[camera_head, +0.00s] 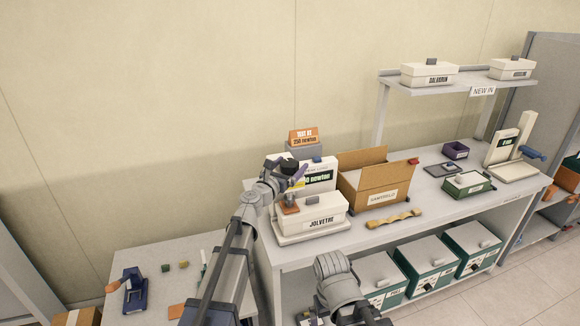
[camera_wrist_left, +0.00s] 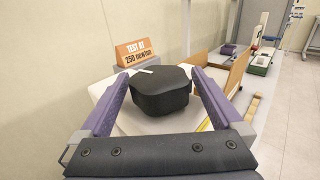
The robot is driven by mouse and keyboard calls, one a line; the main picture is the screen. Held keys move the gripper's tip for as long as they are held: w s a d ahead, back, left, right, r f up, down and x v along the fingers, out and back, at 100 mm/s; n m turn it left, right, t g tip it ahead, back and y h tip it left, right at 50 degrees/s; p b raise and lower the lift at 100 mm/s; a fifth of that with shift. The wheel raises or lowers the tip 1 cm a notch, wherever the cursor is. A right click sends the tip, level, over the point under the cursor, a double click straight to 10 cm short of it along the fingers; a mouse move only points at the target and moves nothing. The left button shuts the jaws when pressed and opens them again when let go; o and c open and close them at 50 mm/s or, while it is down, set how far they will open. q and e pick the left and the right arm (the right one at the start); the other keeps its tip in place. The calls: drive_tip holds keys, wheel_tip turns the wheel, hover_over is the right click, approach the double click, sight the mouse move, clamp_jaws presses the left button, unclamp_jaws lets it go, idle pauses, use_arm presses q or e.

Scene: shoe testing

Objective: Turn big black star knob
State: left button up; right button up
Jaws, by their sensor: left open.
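The big black star knob (camera_wrist_left: 160,90) fills the middle of the left wrist view, with a small white mark on its top. My left gripper (camera_wrist_left: 160,92) is open, with one purple finger on each side of the knob. A gap shows between the knob and the fingers, mainly on the right. In the head view my left gripper (camera_head: 287,175) is at the knob and partly hides the machine. The right gripper's fingers are not visible.
An orange sign (camera_head: 303,137) reading "TEST AT 250 newton" stands behind the machine. A cardboard box (camera_head: 376,185) stands just right, with a wooden piece (camera_head: 394,218) in front. A raised shelf (camera_head: 455,83) holds white boxes. Green-fronted boxes (camera_head: 427,265) sit below the table.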

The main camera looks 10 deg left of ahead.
use_arm(q)
drive_tip(key=c, duration=1.3)
drive_tip(key=shift+a+h, duration=0.1)
drive_tip(key=shift+h, duration=0.2)
drive_tip(key=m+g+h, duration=0.2)
drive_tip(key=m+h, duration=0.1)
drive_tip(key=h, duration=0.1)
drive_tip(key=shift+w+g, duration=0.15)
drive_tip(key=shift+g, duration=0.15)
drive_tip(key=m+g+h, duration=0.4)
drive_tip(key=g, duration=0.1)
drive_tip(key=shift+m, duration=0.4)
drive_tip(key=m+g+h, duration=0.1)
drive_tip(key=m+g, duration=0.1)
drive_tip(key=g, duration=0.1)
drive_tip(key=m+g+h, duration=0.1)
drive_tip(key=g, duration=0.1)
drive_tip(key=shift+s+m+g, duration=0.2)
drive_tip(key=shift+m+g, duration=0.2)
drive_tip(key=shift+s+d+m+g+h, duration=0.15)
drive_tip(key=shift+m+g, duration=0.25)
drive_tip(key=shift+g, duration=0.25)
drive_tip(key=shift+d+m+g+h, duration=0.15)
drive_tip(key=shift+m+g, duration=0.25)
drive_tip(key=shift+g, duration=0.25)
drive_tip(key=shift+s+g, duration=0.1)
drive_tip(key=shift+g, duration=0.2)
